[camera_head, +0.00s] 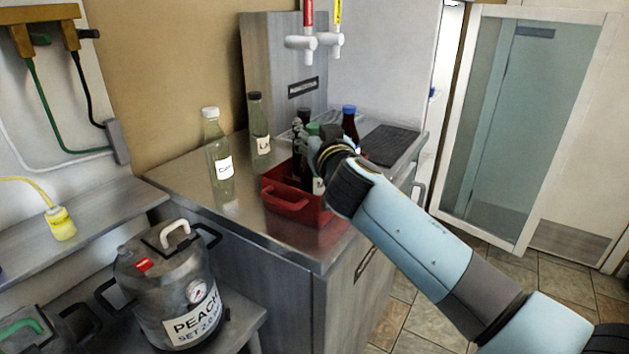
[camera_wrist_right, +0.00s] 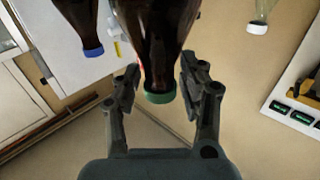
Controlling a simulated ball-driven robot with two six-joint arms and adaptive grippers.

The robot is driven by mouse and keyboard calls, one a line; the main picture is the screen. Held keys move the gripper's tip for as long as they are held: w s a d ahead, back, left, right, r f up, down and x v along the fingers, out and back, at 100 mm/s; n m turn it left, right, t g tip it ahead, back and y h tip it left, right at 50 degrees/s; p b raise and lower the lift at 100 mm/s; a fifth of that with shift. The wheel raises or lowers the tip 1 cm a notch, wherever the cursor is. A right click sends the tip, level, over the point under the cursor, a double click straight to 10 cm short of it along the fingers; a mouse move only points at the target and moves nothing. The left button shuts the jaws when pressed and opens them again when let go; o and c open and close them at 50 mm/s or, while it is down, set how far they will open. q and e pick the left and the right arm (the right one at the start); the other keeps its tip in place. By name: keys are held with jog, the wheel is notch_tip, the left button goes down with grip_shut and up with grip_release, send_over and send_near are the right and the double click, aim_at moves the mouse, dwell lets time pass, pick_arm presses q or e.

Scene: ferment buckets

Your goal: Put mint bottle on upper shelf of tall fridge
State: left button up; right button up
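A dark bottle with a green cap (camera_head: 313,128) stands in the red crate (camera_head: 287,203) on the steel counter. No mint label is readable on it. My right gripper (camera_head: 303,148) is over the crate beside this bottle, which it partly hides. In the right wrist view the bottle with the green cap (camera_wrist_right: 160,98) is between the two fingers of my right gripper (camera_wrist_right: 160,75). The fingers are apart, with small gaps at the bottle neck. My left gripper is out of view. No upper fridge shelf can be made out.
A blue-capped bottle (camera_head: 350,122) stands close by. Two clear bottles (camera_head: 219,158) (camera_head: 260,123) stand left of the crate. Taps (camera_head: 301,42) hang above. A white-framed glass door (camera_head: 510,125) is at right; whether it is the fridge's is unclear. A steel keg (camera_head: 172,285) is front left.

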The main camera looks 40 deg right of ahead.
grip_shut()
dwell(0.6)
